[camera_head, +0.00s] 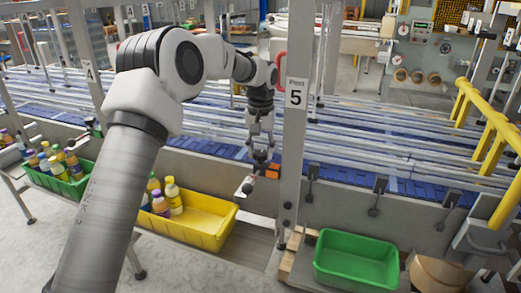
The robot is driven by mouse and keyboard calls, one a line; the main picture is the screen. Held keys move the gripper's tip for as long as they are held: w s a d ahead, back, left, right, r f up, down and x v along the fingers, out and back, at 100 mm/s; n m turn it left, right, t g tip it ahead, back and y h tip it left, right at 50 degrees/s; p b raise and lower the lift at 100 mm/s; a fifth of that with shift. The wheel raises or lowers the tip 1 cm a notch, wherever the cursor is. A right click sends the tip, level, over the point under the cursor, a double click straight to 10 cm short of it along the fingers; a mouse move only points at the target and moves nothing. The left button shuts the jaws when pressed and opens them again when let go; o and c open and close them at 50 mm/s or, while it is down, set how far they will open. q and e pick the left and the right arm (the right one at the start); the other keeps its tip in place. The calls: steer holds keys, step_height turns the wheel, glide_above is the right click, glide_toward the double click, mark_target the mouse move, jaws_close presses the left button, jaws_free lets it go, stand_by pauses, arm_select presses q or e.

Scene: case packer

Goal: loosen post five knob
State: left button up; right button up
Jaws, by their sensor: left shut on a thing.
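My left gripper (261,158) points down just left of the post, in front of the conveyor side. It is shut on a small dark knob, which the fingers mostly hide. A small orange-red part (272,172) shows beside the fingertips, and a pale bracket end (245,187) shows just below them. My right gripper is not in the view.
A yellow bin (208,236) with bottles stands below and left of the gripper. A green bin of bottles (50,184) is farther left. An empty-looking green bin (356,260) is right of the post. Blue conveyor lanes with rails run behind. A yellow guard rail (490,120) stands at right.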

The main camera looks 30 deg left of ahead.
mark_target(261, 153)
arm_select(q)
steer(key=shift+s+f, duration=0.1)
steer(key=shift+f, duration=0.1)
steer(key=o, duration=1.1)
steer(key=shift+o, duration=0.2)
steer(key=shift+r, duration=0.1)
steer(key=shift+r, duration=0.15)
step_height(261, 153, up, 12)
